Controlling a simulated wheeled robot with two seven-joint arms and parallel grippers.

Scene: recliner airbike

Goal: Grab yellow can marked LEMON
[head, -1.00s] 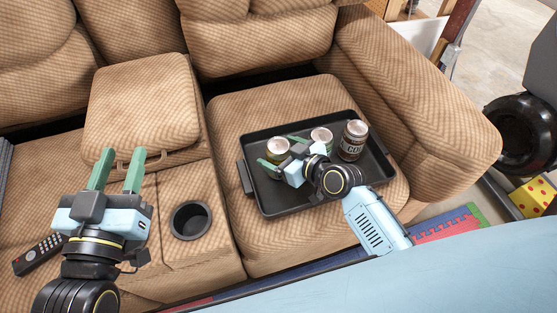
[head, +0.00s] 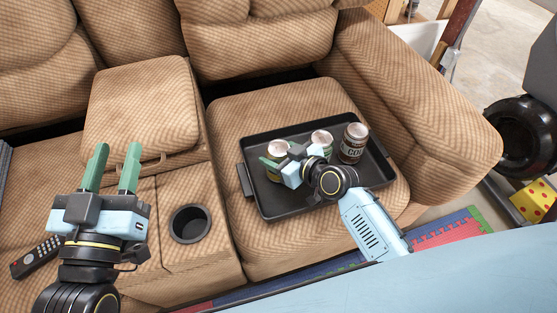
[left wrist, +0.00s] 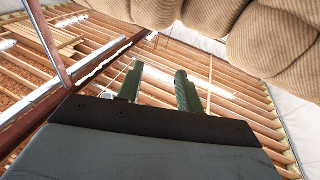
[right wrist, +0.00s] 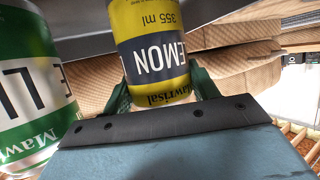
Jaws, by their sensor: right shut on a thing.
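The yellow can marked LEMON (right wrist: 148,50) is between the fingers of my right gripper (right wrist: 160,92) in the right wrist view. In the head view this can (head: 278,147) stands at the left of the black tray (head: 253,202). My right gripper (head: 281,163) is shut on it; the arm partly hides the can's lower part. A green and white can (right wrist: 28,90) with partly visible lettering stands close beside it in the right wrist view. My left gripper (head: 110,170) is open and empty above the sofa console, and its fingers (left wrist: 160,88) also show apart in the left wrist view.
A dark can marked COL (head: 353,146) stands at the tray's right and another can (head: 321,141) in its middle. The console has a cup holder (head: 190,223), and a remote (head: 36,257) lies at the left. The tray's front area is clear.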

